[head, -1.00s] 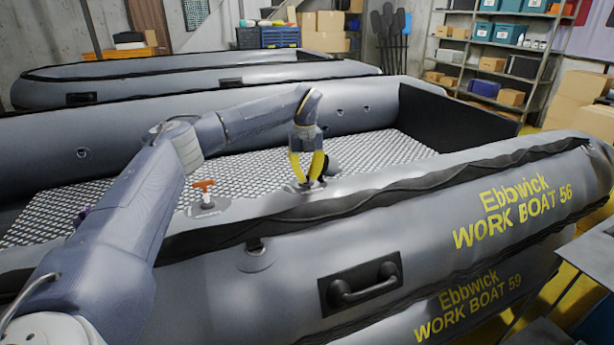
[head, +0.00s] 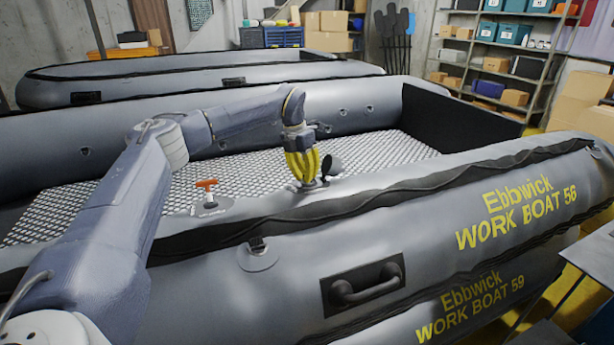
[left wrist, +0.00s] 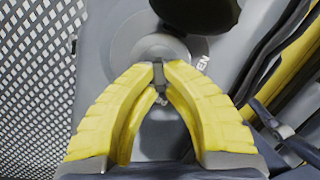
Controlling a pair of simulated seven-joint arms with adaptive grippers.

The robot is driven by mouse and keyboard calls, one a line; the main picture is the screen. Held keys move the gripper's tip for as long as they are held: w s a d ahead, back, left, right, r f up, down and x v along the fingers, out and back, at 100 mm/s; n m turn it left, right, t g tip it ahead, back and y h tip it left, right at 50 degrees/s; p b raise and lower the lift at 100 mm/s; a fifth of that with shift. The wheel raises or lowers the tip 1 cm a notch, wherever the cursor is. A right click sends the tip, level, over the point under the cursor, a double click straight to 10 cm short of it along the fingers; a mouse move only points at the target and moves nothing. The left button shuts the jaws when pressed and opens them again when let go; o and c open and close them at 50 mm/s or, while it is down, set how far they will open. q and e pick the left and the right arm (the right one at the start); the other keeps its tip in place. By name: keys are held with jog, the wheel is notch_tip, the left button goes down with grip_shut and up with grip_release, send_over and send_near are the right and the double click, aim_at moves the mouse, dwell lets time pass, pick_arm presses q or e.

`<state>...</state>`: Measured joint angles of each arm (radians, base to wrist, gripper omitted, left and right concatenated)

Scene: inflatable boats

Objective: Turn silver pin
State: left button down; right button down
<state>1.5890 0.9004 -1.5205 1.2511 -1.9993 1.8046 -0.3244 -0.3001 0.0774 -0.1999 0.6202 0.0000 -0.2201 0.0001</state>
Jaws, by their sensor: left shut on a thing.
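My left gripper (head: 305,183) points down at a valve on the near grey tube of the boat, its yellow fingers closed together at the tips. In the left wrist view, the fingertips (left wrist: 158,76) meet over the middle of the round grey valve (left wrist: 133,45). A small silver pin (left wrist: 161,91) shows between them, mostly hidden by the fingers. A black round cap (head: 332,166) stands open beside the gripper; it also shows at the top of the left wrist view (left wrist: 195,10). Letters "EN" are printed right of the valve. My right gripper is not in view.
An orange T-shaped handle (head: 206,186) stands on a second fitting to the left on the same tube. A black grab handle (head: 363,286) is on the tube's outer side. The chequered floor (head: 385,150) inside the boat is clear.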

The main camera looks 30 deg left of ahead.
pick_arm(q)
jog(key=m, duration=0.3)
jog(key=m+h, duration=0.1)
jog(key=m, duration=0.1)
jog(key=shift+a+f+m, duration=0.1)
jog(key=shift+a+m, duration=0.15)
jog(key=shift+m, duration=0.05)
dwell(0.4)
jog(key=c, duration=1.5)
grip_release()
jog(key=shift+w, duration=0.1)
jog(key=v, duration=1.2)
jog(key=shift+w, duration=0.2)
